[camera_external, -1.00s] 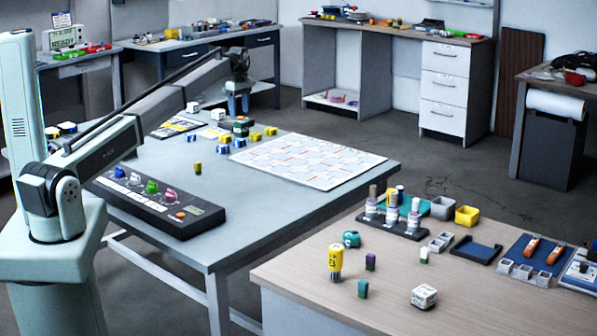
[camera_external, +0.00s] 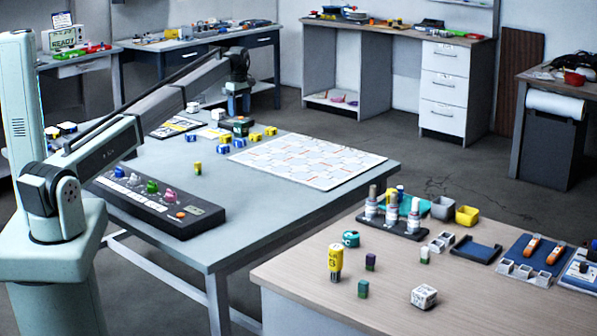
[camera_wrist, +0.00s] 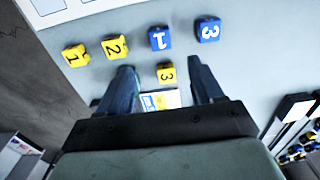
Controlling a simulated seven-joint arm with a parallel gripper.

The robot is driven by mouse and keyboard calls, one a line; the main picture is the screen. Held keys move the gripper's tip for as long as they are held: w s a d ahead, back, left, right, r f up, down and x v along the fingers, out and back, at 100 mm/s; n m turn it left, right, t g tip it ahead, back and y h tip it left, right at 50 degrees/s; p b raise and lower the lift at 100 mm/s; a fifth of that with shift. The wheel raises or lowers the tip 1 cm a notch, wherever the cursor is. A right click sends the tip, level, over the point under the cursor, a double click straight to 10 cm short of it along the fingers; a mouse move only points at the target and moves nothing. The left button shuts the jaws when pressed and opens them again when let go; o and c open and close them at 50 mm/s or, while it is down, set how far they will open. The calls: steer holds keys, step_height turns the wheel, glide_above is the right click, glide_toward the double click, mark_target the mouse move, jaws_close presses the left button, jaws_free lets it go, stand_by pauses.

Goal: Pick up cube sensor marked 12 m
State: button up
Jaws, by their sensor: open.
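My gripper (camera_external: 238,105) hangs above the far part of the grey table; in the wrist view (camera_wrist: 161,70) its fingers are apart with nothing held. A yellow cube marked 3 (camera_wrist: 166,74) shows between the fingertips, below them. Beyond lie yellow cubes marked 1 (camera_wrist: 75,56) and 2 (camera_wrist: 115,47), and blue cubes marked 1 (camera_wrist: 160,38) and 3 (camera_wrist: 208,29). A dark green-and-black block (camera_external: 241,127) is below my gripper in the external view. White cubes (camera_external: 192,107) stand behind it. No "12 m" marking is readable on any cube.
A control box (camera_external: 155,200) with knobs and a patterned white board (camera_external: 308,160) lie on the table. A small yellow-green block (camera_external: 197,168) stands between them. On the wooden desk are a white marked cube (camera_external: 424,296), a yellow cylinder (camera_external: 335,260) and bottles in a rack.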

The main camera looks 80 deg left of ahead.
steer(key=shift+o, duration=0.9)
